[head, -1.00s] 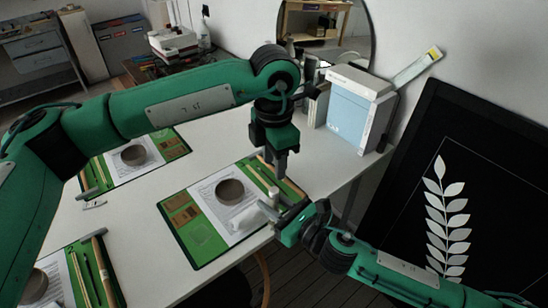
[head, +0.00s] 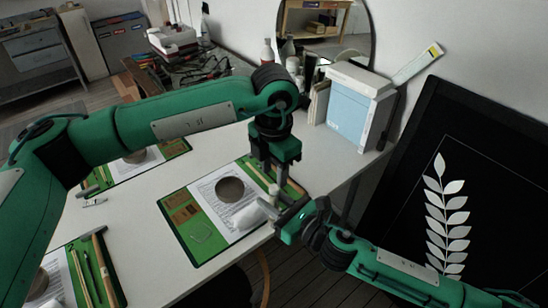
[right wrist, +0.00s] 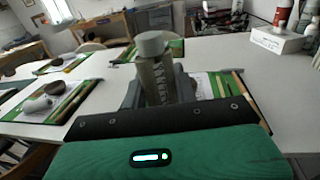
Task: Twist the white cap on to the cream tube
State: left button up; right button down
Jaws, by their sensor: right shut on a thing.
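The cream tube (right wrist: 157,80) stands upright in the right wrist view, with dark marks on its side. The white cap (right wrist: 152,43) looks grey here and sits on the tube's top; I cannot tell how tightly. My right gripper (head: 272,207) is shut on the tube near the table's front right edge; the fingers flank it in the right wrist view. My left gripper (head: 274,179) points down just above the right gripper in the head view. Its fingers look apart, and it hides most of the cap and tube there. I see no finger touching the cap.
Below the grippers lies a green mat (head: 180,228) with a paper sheet, a brown round bowl (head: 230,189) and a white roll (head: 247,217). More mats with tools lie at left. A blue-white box (head: 357,112) stands at the back right, and a black panel (head: 470,130) at right.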

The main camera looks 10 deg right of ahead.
aim_at(274, 187)
pick_arm(q)
jog(key=shift+f, duration=2.1)
grip_shut()
jog(key=m, duration=0.5)
grip_release()
